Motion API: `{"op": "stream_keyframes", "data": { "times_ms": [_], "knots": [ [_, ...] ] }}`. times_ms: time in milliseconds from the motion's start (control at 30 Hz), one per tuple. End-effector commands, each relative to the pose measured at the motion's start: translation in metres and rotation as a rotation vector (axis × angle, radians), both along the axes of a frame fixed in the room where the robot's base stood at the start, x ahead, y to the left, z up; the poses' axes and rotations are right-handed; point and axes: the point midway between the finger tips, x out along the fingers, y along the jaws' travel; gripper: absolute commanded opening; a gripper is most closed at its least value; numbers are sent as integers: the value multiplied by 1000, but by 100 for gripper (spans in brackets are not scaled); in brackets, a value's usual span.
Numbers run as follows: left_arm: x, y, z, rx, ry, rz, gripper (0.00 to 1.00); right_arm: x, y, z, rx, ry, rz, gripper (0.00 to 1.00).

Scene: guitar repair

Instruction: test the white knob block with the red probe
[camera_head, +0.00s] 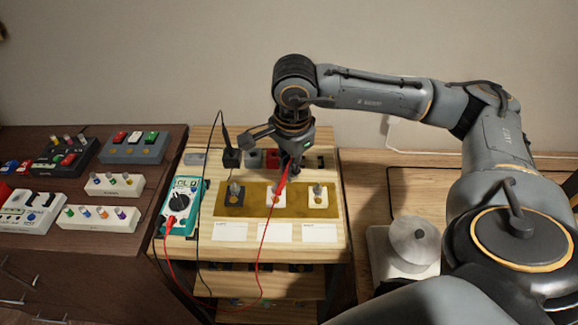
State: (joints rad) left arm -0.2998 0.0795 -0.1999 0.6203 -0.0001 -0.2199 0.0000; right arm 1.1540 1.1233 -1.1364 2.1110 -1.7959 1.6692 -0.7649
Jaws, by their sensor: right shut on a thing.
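My right gripper (290,166) is shut on the red probe (281,185), over the brown mat (256,208) on the wooden bench. The probe slants down and left, with its lower end at or just above the middle block. That middle block (276,202) is white with a knob, partly hidden by the probe; I cannot tell if they touch. A dark knob block (235,198) stands to its left and a cream-white knob block (318,201) to its right. The red lead runs to the teal multimeter (181,203) at the left. My left gripper is out of view.
The black probe (227,137) stands upright in a dark holder (232,159) behind the mat, its lead looping down the left side. Pale cards (319,233) lie along the front. A darker table (95,217) with several pedals stands left; a round metal-topped object (414,240) sits right.

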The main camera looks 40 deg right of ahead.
Motion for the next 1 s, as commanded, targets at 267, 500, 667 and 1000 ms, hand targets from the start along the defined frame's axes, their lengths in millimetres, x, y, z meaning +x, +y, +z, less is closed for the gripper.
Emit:
{"op": "stream_keyframes", "data": {
  "times_ms": [267,500,667,1000],
  "knots": [
    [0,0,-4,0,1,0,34,0,0,-4,0,0,0,0],
    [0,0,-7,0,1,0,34,0,0,-7,0,0,0,0],
    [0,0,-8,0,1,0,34,0,0,-7,0,0,0,0],
    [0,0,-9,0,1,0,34,0,0,-8,0,0,0,0]
  ]
}}
